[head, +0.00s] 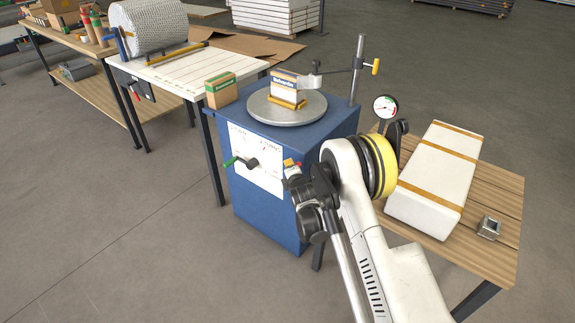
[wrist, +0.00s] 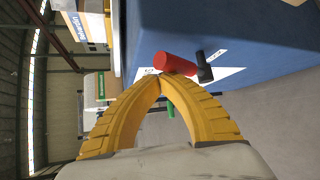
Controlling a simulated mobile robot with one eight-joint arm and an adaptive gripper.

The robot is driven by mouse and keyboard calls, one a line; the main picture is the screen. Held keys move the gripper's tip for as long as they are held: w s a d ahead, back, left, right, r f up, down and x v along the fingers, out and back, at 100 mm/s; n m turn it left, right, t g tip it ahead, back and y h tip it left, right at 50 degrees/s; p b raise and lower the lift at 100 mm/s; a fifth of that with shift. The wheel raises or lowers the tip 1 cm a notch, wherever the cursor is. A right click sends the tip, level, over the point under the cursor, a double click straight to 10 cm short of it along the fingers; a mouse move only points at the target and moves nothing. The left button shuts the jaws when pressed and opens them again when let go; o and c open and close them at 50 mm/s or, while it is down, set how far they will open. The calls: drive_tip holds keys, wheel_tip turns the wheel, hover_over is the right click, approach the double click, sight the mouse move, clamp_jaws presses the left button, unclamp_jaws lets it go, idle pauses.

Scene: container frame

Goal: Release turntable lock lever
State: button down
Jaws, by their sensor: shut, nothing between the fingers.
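A blue cabinet (head: 265,205) carries a round grey turntable (head: 287,108). A white panel (head: 254,143) on its front has a lever with a green grip (head: 234,161) and a dark hub (head: 252,163). In the wrist view a lever with a red grip (wrist: 175,63) and a black end (wrist: 205,72) stands out by the white panel. Which lever is the turntable lock is not clear. My gripper (head: 289,165) is in front of the panel's right side. In the wrist view its yellow fingertips (wrist: 160,80) meet, empty, close to the red grip; contact cannot be told.
A small labelled box (head: 284,85) sits on the turntable, with a post (head: 357,70) behind. A green-and-brown box (head: 220,90) stands at the cabinet's left corner. A wooden table (head: 495,190) with a long white package (head: 435,178) is at right. Floor at left front is clear.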

drive_tip(key=shift+s+d+f, duration=0.1)
drive_tip(key=shift+d+f, duration=0.05)
drive_tip(key=shift+d, duration=0.35)
drive_tip(key=a+v, duration=0.1)
drive_tip(key=v, duration=0.6)
drive_tip(key=shift+s+d, duration=0.2)
drive_tip(key=shift+s, duration=0.05)
drive_tip(key=shift+r, duration=0.2)
